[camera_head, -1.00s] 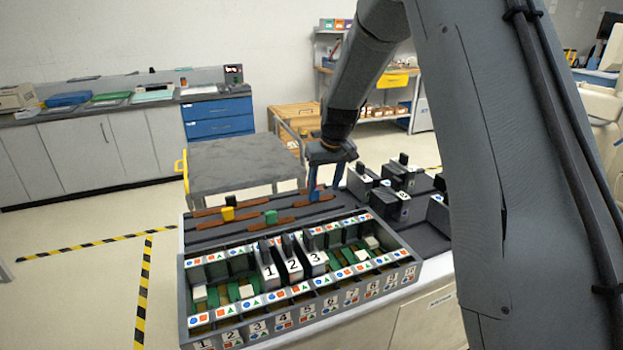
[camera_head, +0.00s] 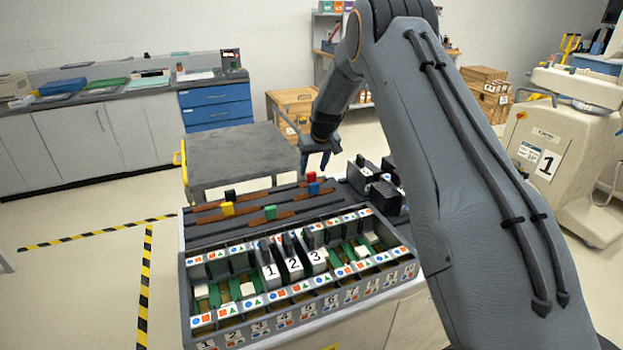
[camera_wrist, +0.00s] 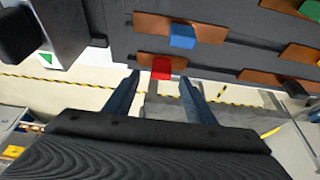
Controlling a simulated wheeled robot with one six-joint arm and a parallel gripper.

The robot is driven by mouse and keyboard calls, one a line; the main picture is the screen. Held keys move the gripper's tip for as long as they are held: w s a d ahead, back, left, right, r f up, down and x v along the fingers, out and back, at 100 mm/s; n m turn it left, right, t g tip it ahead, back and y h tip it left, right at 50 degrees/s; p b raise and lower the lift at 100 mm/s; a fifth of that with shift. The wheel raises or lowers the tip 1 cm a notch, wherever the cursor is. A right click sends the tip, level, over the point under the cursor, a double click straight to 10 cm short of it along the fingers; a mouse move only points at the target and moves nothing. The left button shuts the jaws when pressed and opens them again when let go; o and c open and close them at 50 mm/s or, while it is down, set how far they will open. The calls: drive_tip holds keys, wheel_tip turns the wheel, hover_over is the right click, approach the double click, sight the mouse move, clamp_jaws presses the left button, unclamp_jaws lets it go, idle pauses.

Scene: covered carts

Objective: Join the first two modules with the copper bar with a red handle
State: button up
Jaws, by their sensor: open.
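The copper bar with a red handle (camera_head: 311,177) lies at the back of the dark rack top. Its red handle (camera_wrist: 161,68) shows just past and between my fingertips in the wrist view. My gripper (camera_head: 316,162) is open and empty, raised just above and behind that handle; its fingers also show in the wrist view (camera_wrist: 160,80). Modules 1 (camera_head: 270,271), 2 (camera_head: 293,265) and 3 (camera_head: 317,257) stand side by side in the grey slotted crate (camera_head: 200,340). No bar is visible across their tops.
Copper bars with blue (camera_head: 314,189), green (camera_head: 270,212), yellow (camera_head: 228,208) and black (camera_head: 231,195) handles lie nearby. Dark modules (camera_head: 368,170) stand to the right, partly behind my arm. A grey cart (camera_head: 230,155) stands behind.

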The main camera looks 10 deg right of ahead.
drive_tip(key=shift+x, duration=1.05)
drive_tip(key=shift+c, duration=0.4)
drive_tip(key=c, duration=1.1)
drive_tip(key=shift+r, duration=0.2)
